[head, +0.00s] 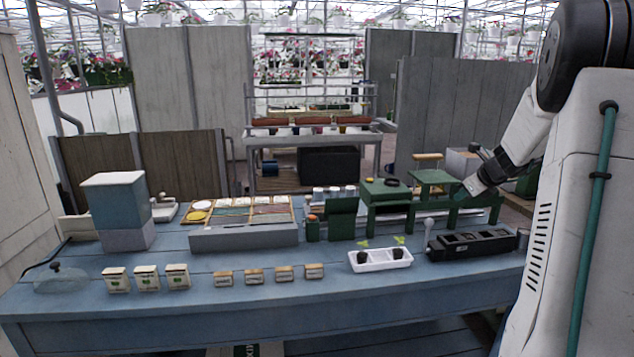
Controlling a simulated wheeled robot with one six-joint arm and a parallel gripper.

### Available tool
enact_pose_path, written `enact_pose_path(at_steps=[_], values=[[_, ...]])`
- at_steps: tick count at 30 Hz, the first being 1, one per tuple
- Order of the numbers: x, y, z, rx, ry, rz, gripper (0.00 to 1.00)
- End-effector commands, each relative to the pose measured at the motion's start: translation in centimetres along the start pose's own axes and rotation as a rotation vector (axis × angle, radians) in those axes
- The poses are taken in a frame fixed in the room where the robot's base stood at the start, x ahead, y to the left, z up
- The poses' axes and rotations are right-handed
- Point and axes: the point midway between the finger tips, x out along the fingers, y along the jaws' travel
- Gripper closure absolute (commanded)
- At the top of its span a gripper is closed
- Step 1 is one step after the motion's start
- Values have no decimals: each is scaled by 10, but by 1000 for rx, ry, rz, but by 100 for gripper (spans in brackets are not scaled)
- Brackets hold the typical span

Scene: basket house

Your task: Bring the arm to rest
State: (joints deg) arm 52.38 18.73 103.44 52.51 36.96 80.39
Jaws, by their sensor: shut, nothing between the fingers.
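My arm comes down from the upper right of the head view, its forearm slanting to the lower left. My gripper (463,194) is at its end, over the right part of the blue table (150,325), close in the picture to the green stands. It is small and dark here; the fingers are shut and nothing shows between them. I cannot tell from this view how far it is from the green stand (433,178) behind it.
Seed packets (147,278), small labelled blocks (253,276), a grey-blue box (120,212) and a glass dome (60,279) stand further left. The table's front strip is clear.

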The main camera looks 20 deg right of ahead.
Motion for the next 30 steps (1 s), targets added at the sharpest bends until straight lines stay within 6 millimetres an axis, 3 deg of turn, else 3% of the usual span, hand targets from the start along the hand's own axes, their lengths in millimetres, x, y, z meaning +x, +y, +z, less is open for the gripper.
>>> enact_pose_path(at_steps=[7, 11, 13, 20, 24, 30], values=[[0, 4, -1, -95, 1, 18, 100], [4, 36, -25, -335, 42, 130, 100], [-7, 68, -33, -523, 57, 216, 100], [-58, 195, -28, -1157, 31, 500, 100], [-107, 281, -32, -1588, -21, 687, 100], [-176, 377, -62, -2133, -104, 914, 100]])
